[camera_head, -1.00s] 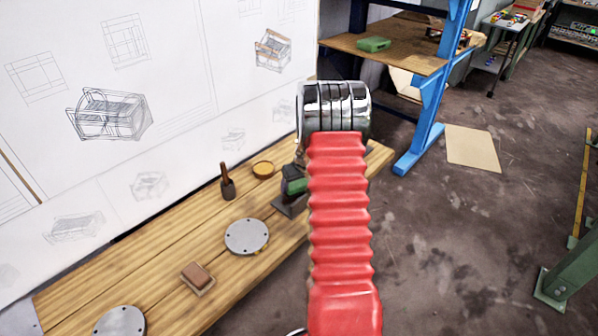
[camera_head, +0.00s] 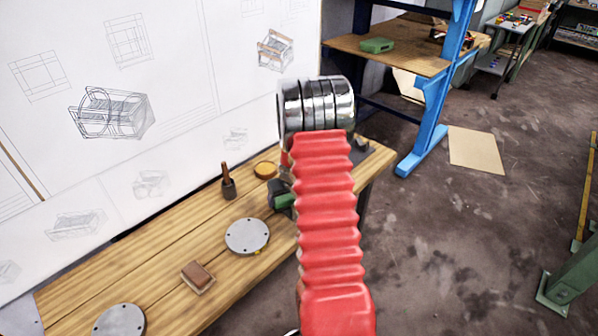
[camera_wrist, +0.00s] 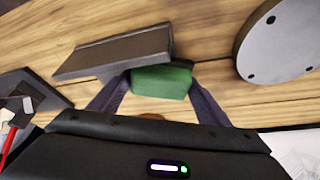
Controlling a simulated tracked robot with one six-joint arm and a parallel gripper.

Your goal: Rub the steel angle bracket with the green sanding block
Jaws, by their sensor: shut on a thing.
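The green sanding block (camera_wrist: 162,82) is held between the two dark fingers of my gripper (camera_wrist: 160,78) in the wrist view. A part of the block (camera_head: 281,196) also shows left of my red arm in the head view. The grey steel angle bracket (camera_wrist: 113,53) lies on the wooden bench in the wrist view, just beyond the block and to its left. The block's edge meets the bracket's edge in the picture; I cannot tell whether they touch. In the head view my arm hides most or all of the bracket.
A round grey plate (camera_wrist: 281,38) lies right of the block; the head view shows two such plates on the bench (camera_head: 165,262). A brown block (camera_head: 198,277), a wooden-handled tool (camera_head: 228,182) and a yellow dish (camera_head: 265,170) stand there too. A panel with drawings (camera_head: 160,60) rises behind.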

